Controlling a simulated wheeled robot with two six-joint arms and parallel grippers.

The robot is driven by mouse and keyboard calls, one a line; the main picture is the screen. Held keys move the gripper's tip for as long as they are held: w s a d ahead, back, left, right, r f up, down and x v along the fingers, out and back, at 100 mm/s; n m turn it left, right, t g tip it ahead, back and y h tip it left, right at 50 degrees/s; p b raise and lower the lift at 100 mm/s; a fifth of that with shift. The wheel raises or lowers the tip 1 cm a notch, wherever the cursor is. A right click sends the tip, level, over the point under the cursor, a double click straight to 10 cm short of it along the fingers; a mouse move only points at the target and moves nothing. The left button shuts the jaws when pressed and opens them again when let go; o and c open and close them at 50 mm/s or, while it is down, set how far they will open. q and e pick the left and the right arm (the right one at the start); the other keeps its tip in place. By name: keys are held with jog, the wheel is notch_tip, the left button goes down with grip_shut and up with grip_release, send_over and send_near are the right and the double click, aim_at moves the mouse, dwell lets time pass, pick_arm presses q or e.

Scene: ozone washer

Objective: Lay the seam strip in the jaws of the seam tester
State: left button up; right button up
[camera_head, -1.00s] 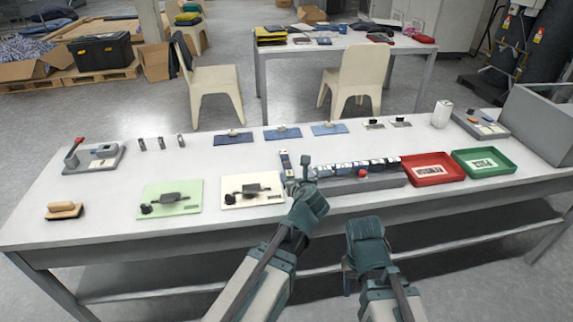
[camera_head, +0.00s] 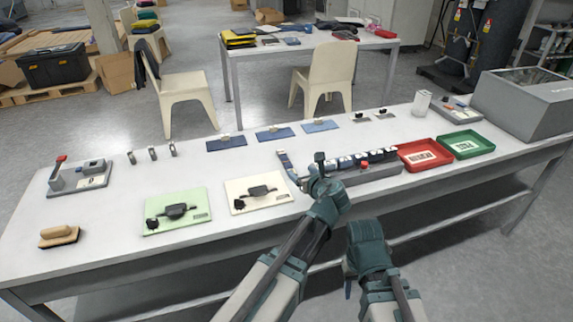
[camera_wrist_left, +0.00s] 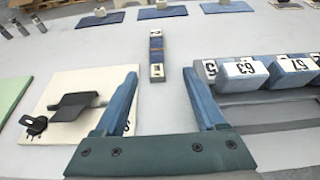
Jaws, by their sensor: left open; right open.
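The seam strip (camera_head: 285,160) is a narrow blue strip with pale ends. It lies flat on the white table, left of the grey rack. In the left wrist view the strip (camera_wrist_left: 156,48) lies ahead of my left gripper (camera_wrist_left: 160,76), centred between its open fingers but beyond their tips. In the head view my left gripper (camera_head: 312,172) is just right of the strip, partly hiding its near end area. The seam tester seems to be the grey device with a red-topped lever (camera_head: 80,178) at the far left. My right gripper (camera_head: 350,278) hangs empty in front of the table edge.
A grey rack (camera_head: 375,174) with numbered blocks stands right of my left gripper. Cream (camera_head: 240,203) and green (camera_head: 155,225) boards with dark fixtures lie to its left. Red (camera_head: 405,163) and green (camera_head: 475,154) trays are at the right. White table is clear around the seam tester.

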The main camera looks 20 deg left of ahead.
pick_arm(q)
jog(key=b, duration=0.3)
send_near(286, 160)
jog(key=shift+w+a+f, duration=0.2)
jog(key=shift+w+f, duration=0.25)
jog(key=shift+w, duration=0.1)
jog(key=shift+w+a+f, duration=0.25)
jog(key=shift+w+f, duration=0.2)
jog(key=shift+w, duration=0.15)
jog(key=shift+w+a, duration=0.2)
jog(key=shift+w, duration=0.05)
jog(key=x, duration=0.2)
jog(key=b+x, duration=0.1)
jog(key=x, duration=0.2)
jog(key=shift+a+r, duration=0.15)
jog(key=shift+a, duration=0.2)
jog(key=shift+r, duration=0.1)
grip_shut()
